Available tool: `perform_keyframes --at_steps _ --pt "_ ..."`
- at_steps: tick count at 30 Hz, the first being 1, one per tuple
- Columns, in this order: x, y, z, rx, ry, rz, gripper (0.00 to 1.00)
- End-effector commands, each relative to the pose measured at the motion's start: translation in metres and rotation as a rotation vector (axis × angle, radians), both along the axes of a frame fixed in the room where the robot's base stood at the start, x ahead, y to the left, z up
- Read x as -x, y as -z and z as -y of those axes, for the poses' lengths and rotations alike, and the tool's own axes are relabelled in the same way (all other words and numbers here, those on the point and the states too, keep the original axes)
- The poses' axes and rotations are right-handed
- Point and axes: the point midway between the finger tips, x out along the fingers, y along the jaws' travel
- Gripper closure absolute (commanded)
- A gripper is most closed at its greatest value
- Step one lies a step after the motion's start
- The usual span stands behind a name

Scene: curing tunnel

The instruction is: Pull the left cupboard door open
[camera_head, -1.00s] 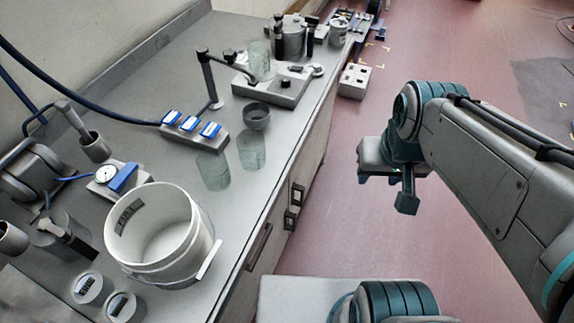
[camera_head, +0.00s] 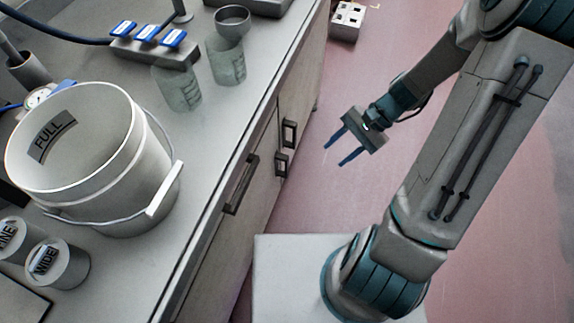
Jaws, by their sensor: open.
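The cupboard front below the bench is seen at a steep angle. Two dark bracket handles sit close together on its doors: a farther handle (camera_head: 289,133) and a nearer handle (camera_head: 281,164). The nearer one looks to be on the left cupboard door (camera_head: 262,190), though the seam between the doors is hard to make out. The front looks closed. My gripper (camera_head: 333,156) is open and empty, with its two blue fingers pointing left toward the handles. It is to the right of them, apart and touching nothing.
A longer handle (camera_head: 241,185) is on the front nearer the camera. The bench top holds a white bucket (camera_head: 150,190), glass beakers (camera_head: 227,62) and a small dark bowl (camera_head: 233,20). A pale box (camera_head: 347,20) stands on the floor beyond. The red floor beside the cupboard is clear.

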Motion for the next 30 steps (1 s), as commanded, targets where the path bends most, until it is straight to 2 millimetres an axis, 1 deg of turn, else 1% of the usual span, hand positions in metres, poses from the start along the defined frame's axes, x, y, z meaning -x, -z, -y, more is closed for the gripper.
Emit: perform_keyframes --at_steps 1,3,9,15,18,21,25,30 --pt "-0.002 0.034 0.0 -0.053 0.052 -0.041 0.58" --pt "-0.007 0.062 -0.001 -0.122 0.124 -0.087 0.58" --pt "-0.023 0.138 -0.005 -0.334 0.337 -0.211 0.58" --pt "-0.041 0.207 -0.006 -0.557 0.56 -0.32 0.58" --pt "-0.051 0.235 -0.006 -0.662 0.659 -0.363 0.58" --pt "-0.059 0.255 -0.004 -0.745 0.741 -0.396 0.58" --pt "-0.066 0.27 -0.002 -0.816 0.807 -0.422 0.58" --pt "-0.071 0.275 -0.004 -0.849 0.839 -0.434 0.58"
